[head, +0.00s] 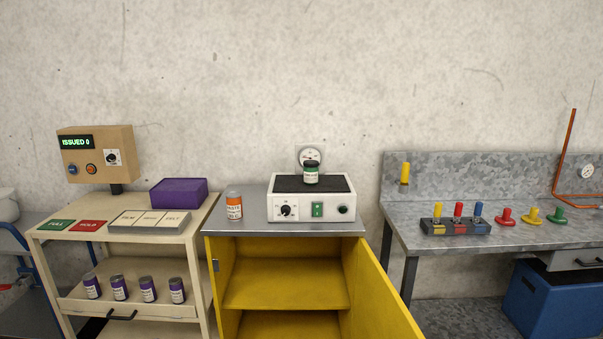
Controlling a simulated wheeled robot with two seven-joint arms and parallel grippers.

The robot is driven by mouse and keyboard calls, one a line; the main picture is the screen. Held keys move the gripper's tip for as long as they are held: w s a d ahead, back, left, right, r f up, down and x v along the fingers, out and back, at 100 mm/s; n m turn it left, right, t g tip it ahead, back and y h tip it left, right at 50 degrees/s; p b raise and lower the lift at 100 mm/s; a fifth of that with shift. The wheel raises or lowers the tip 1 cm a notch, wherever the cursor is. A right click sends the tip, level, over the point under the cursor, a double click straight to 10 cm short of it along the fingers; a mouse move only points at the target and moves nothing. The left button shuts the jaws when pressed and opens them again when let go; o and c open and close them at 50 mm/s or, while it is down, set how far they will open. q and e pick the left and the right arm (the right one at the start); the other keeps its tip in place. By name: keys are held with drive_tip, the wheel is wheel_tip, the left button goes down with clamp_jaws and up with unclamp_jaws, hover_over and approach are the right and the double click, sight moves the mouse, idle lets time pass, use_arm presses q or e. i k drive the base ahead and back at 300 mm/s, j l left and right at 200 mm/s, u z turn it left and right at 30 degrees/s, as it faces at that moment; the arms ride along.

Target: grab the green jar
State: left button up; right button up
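The green jar (311,173) is a small jar with a dark lid and a green and white label. It stands upright on the black top of a white device (311,208) with a dial and a green switch. The device sits on the grey top of a yellow cabinet. Neither of my grippers shows in the head view.
An orange jar (234,205) stands left of the device. The yellow cabinet door (379,290) hangs open toward the front right. A cream cart (189,237) with a purple box (179,192) and several purple jars is at left. A metal workbench (450,239) is at right.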

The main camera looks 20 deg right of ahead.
sight(310, 176)
drive_tip(key=i+j+z, duration=0.15)
drive_tip(key=i, duration=0.35)
drive_tip(key=i+j+z, duration=0.15)
drive_tip(key=i, duration=0.35)
